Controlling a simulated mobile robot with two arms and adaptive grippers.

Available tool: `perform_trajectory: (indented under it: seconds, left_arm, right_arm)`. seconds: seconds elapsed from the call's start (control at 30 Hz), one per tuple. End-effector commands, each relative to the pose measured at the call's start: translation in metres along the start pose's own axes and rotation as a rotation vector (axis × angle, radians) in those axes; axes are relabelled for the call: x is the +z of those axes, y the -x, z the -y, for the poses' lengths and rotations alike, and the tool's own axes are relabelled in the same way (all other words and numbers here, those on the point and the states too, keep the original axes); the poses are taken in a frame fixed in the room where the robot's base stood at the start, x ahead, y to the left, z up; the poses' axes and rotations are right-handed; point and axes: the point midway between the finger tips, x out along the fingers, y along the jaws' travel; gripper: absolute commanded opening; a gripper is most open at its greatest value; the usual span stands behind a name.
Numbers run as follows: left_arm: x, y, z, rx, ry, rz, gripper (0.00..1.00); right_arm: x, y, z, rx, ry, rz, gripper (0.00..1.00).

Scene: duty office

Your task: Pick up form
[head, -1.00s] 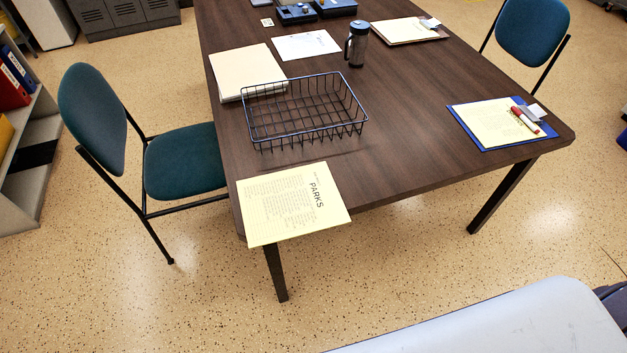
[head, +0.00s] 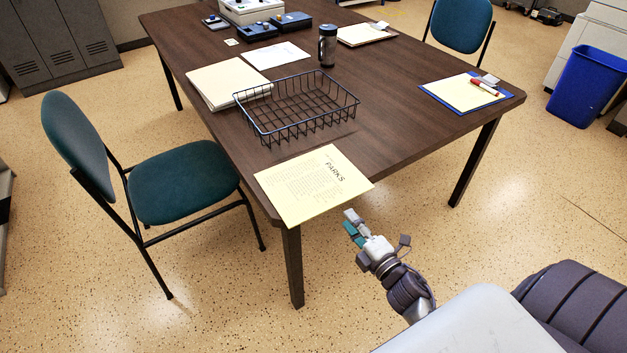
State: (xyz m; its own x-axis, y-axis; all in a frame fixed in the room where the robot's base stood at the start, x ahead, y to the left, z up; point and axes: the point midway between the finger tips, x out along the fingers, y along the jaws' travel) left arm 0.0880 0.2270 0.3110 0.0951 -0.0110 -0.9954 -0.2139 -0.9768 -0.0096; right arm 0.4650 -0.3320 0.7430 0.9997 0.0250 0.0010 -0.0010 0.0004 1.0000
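The form, a pale yellow printed sheet headed "PARKS" (head: 313,186), lies flat on the near left corner of the dark wooden table (head: 400,118). Its near edge sticks out past the table edge. My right gripper (head: 352,224) is in front of the table, just to the right of and nearer than the form, apart from it. Nothing shows in its fingers, and their gap is too small to make out. My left gripper is not in view.
A black wire basket (head: 297,105) stands just behind the form. A paper stack (head: 226,83), a dark tumbler (head: 327,46) and a blue clipboard (head: 430,97) are on the table. A teal chair (head: 180,180) stands left; a blue bin (head: 585,88) is at right.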

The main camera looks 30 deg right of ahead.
Motion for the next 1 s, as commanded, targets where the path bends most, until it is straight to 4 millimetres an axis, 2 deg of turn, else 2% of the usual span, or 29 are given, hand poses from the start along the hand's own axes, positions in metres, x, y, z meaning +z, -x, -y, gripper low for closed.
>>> perform_trajectory:
  seconds: [0.03, 0.27, 0.5, 0.63, 0.83, 0.87, 1.0]
  left_arm:
    - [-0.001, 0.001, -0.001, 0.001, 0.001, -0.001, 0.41]
    - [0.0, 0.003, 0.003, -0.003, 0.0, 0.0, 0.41]
    - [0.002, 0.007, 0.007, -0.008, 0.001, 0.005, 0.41]
    - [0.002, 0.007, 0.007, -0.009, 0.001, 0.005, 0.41]
    - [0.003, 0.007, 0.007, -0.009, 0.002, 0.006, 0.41]
    - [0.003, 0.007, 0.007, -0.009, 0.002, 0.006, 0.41]
    - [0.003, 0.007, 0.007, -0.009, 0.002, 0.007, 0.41]
  right_arm:
    - [0.0, -0.007, 0.0, 0.0, 0.0, -0.001, 0.34]
    - [-0.001, -0.024, 0.0, -0.001, -0.002, 0.001, 0.34]
    - [-0.006, -0.059, 0.001, 0.0, -0.002, 0.0, 0.34]
    - [-0.005, -0.067, 0.002, -0.002, -0.002, 0.001, 0.34]
    - [-0.006, -0.068, 0.002, -0.002, -0.002, 0.001, 0.34]
    - [-0.006, -0.068, 0.002, -0.002, -0.002, 0.001, 0.33]
    - [-0.006, -0.067, 0.002, -0.002, -0.002, 0.001, 0.09]
